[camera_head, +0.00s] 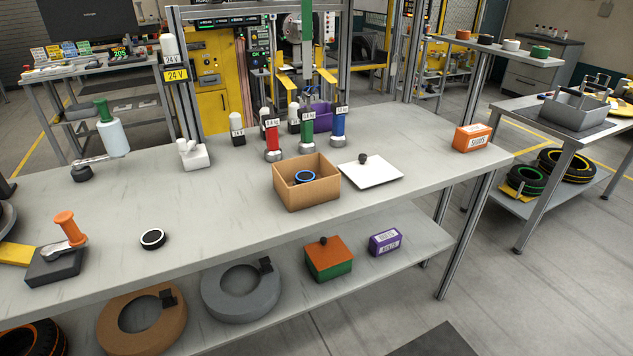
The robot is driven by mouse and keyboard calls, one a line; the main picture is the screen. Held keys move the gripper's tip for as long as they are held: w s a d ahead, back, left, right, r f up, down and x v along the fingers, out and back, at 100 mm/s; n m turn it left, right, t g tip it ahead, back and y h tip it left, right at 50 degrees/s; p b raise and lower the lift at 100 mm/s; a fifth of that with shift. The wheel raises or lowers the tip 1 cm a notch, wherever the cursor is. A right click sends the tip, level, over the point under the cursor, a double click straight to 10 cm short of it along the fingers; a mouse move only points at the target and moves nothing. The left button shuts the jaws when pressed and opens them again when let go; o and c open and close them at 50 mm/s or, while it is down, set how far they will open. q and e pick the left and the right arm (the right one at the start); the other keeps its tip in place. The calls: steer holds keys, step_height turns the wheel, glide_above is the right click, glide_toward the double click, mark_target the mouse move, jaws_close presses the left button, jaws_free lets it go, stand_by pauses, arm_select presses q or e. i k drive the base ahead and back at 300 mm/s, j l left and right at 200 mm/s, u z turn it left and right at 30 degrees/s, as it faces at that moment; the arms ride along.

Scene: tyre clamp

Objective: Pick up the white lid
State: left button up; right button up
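The white lid (371,172) is a flat square plate with a dark round knob (362,158) on top. It lies on the grey workbench, just right of an open cardboard-brown box (307,187). The box has a blue-rimmed dark ring (305,177) inside it. Neither of my grippers shows in the head view.
Behind the box stand red (272,137), green (307,130) and blue (338,126) labelled cylinders. An orange box (472,138) sits at the bench's right end. A white-and-black ring (152,239) lies front left. The bench (420,150) is clear right of the lid.

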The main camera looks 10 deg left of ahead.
mark_target(365, 172)
steer(key=l+u, duration=0.1)
steer(key=u, duration=0.25)
steer(key=l+u, duration=0.15)
steer(key=u, duration=0.2)
steer(key=i+l+u, duration=0.1)
steer(key=u, duration=0.3)
steer(key=l+u, duration=0.2)
steer(key=l, duration=0.3)
steer(key=k+l+u, duration=0.25)
steer(key=l, duration=0.25)
steer(key=i, duration=0.1)
